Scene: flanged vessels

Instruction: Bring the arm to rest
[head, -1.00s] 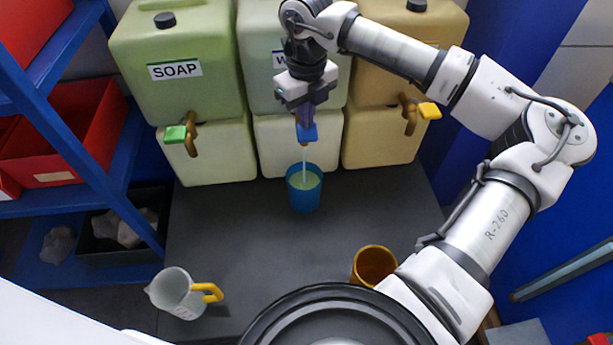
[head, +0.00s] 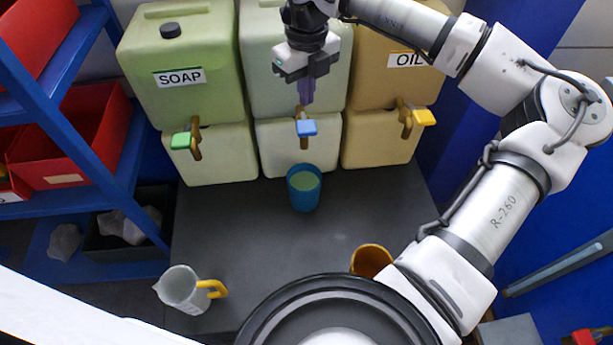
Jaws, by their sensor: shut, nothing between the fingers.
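My gripper (head: 306,100) is shut and empty, pointing down in front of the middle container. Its fingertips are just above the blue tap handle (head: 306,128), seemingly apart from it. My arm reaches in from the right, bent at the elbow. A blue cup (head: 304,196) stands upright on the dark table below the blue tap, with pale greenish liquid inside. No stream runs from the tap.
Containers stand along the back: SOAP (head: 180,95) with a green tap (head: 181,141), and OIL (head: 385,85) with a yellow tap (head: 424,117). A measuring jug (head: 184,288) and orange cup (head: 370,261) stand nearer. Blue shelving (head: 128,150) is left. The table's middle (head: 260,240) is clear.

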